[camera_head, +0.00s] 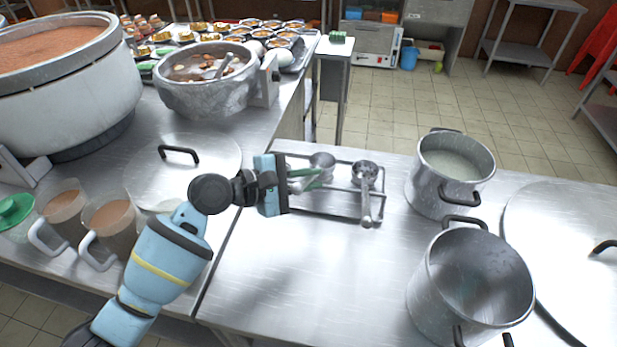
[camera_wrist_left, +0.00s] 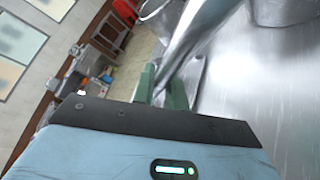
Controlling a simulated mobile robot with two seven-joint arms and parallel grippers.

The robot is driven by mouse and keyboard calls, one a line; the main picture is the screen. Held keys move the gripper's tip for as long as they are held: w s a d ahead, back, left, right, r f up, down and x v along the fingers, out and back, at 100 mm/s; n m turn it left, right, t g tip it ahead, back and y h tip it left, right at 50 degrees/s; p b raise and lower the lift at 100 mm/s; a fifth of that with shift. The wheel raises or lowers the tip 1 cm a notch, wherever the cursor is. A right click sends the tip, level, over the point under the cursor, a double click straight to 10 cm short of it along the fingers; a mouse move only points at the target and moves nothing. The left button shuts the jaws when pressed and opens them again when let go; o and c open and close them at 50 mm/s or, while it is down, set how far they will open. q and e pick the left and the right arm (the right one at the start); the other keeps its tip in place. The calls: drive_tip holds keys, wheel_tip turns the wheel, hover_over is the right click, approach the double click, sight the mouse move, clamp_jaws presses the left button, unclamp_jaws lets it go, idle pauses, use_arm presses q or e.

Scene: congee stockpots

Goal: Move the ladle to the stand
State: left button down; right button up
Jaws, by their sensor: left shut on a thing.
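My left gripper (camera_head: 318,179) has green fingers and is shut on a metal ladle (camera_head: 322,160). The ladle's rounded end shows just behind the fingers; much of the rest is hidden by the gripper. In the left wrist view the shiny ladle (camera_wrist_left: 190,38) passes between the green fingertips (camera_wrist_left: 162,88). The stand (camera_head: 337,212) is a low metal wire frame on the steel counter, and the gripper is over its left part. Whether the held ladle touches the stand I cannot tell. Another small metal ladle (camera_head: 366,178) rests on the stand's right side, handle toward the front.
A pot with pale contents (camera_head: 455,165) and an empty pot (camera_head: 473,280) stand right of the stand. A round lid (camera_head: 185,170) and two handled jugs (camera_head: 110,222) are at left. The counter in front of the stand is clear.

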use_arm(q)
drive_tip(key=shift+f, duration=0.3)
idle(0.5)
drive_tip(key=c, duration=1.3)
unclamp_jaws()
drive_tip(key=shift+c, duration=0.2)
drive_tip(key=v, duration=0.8)
drive_tip(key=shift+f, duration=0.1)
